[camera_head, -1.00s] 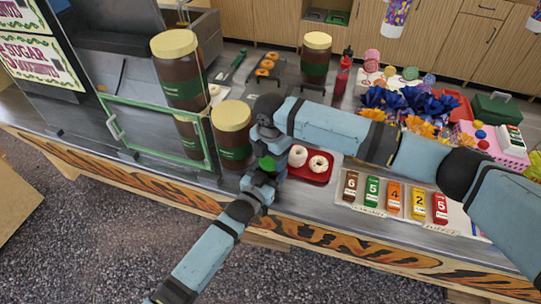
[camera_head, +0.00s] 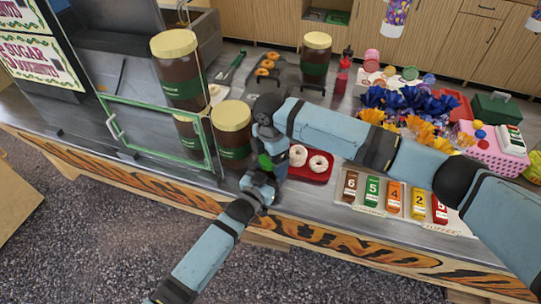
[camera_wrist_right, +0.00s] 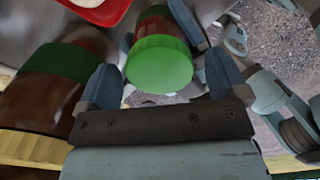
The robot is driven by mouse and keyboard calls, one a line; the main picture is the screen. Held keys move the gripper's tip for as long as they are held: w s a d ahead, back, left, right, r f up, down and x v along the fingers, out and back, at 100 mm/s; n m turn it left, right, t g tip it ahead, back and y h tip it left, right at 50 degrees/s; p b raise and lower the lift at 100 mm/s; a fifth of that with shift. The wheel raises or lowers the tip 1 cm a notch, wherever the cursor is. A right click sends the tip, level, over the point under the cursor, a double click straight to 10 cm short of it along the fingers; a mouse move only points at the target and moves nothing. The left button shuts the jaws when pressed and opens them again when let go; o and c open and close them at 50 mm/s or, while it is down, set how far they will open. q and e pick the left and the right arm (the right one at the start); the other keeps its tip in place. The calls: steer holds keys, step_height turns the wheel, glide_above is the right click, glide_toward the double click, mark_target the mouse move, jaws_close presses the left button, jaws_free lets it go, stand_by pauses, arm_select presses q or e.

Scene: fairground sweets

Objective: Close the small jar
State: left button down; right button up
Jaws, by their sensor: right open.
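The small jar (camera_wrist_right: 158,26) is brown with a red label and a green lid (camera_wrist_right: 160,65) on top. In the head view, only the green lid (camera_head: 265,161) shows clearly, between my two grippers; the jar's body is mostly hidden. My left gripper (camera_head: 263,178) is around the jar's body from the front, one blue finger against its side in the wrist view, and seems to hold it. My right gripper (camera_wrist_right: 163,72) is open, its fingers on either side of the lid with gaps. The lid sits on the jar; I cannot tell how tightly.
A large brown jar with a cream lid (camera_head: 232,116) stands just left of my grippers. A red tray (camera_head: 312,175) with white donuts is close on the right. A green-framed glass panel (camera_head: 155,132) stands left. Numbered packets (camera_head: 394,196) line the counter's front.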

steer(key=shift+r, duration=2.25)
steer(key=shift+c, duration=0.3)
steer(key=shift+a+r+n, duration=0.1)
steer(key=shift+r+n, duration=0.2)
steer(key=shift+r, duration=0.2)
steer(key=shift+w+r+n, duration=0.1)
steer(key=shift+r+n, duration=0.7)
steer(key=shift+r, duration=0.05)
steer(key=shift+r+n, duration=0.4)
steer(key=shift+n, duration=0.2)
steer(key=shift+f, duration=4.05)
